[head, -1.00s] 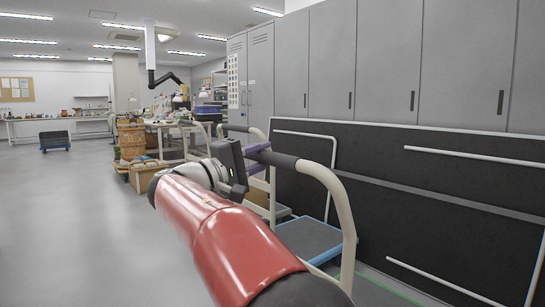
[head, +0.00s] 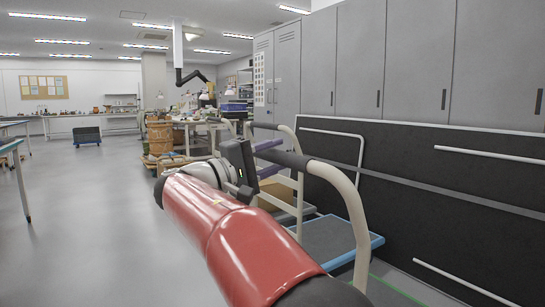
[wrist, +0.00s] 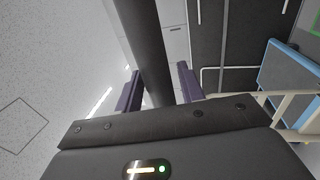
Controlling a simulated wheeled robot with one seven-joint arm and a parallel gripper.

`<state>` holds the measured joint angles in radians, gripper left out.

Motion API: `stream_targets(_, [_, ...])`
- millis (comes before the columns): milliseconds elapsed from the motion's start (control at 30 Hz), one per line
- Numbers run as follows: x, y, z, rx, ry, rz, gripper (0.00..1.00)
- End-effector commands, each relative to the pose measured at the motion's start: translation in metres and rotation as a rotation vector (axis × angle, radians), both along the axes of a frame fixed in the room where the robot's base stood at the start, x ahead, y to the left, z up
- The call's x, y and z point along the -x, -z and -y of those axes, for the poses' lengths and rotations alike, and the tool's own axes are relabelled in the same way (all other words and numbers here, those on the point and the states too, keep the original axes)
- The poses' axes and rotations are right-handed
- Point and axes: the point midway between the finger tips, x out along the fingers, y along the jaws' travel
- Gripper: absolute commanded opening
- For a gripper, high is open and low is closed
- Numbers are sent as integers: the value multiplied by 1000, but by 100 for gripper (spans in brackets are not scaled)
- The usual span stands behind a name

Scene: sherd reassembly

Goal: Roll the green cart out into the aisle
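The nearest cart has a cream tube frame and a dark grip bar (head: 292,160) on its handle. Its low deck is mostly out of frame; a green edge (head: 400,291) shows at the bottom right, and a green corner (wrist: 316,22) shows in the wrist view. My gripper (head: 269,157), with purple fingers, has one finger above and one below the grip bar. In the wrist view the dark bar (wrist: 150,50) runs between the two fingers and looks closely held, though exact contact is hard to see.
A cart with a blue-edged deck (head: 340,238) stands just beyond, close beside the handle. Black panels (head: 450,190) and grey lockers (head: 415,60) line the right. The floor (head: 95,220) on the left is open, with a table (head: 14,146) at the left edge.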

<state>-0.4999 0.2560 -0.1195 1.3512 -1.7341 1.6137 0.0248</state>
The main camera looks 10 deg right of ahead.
Motion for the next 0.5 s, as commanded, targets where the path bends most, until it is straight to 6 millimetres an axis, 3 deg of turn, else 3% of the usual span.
stream_targets(333, [0,-1,-1,0,-2,2,48])
stream_targets(500, [5,2,-18,1,-5,1,48])
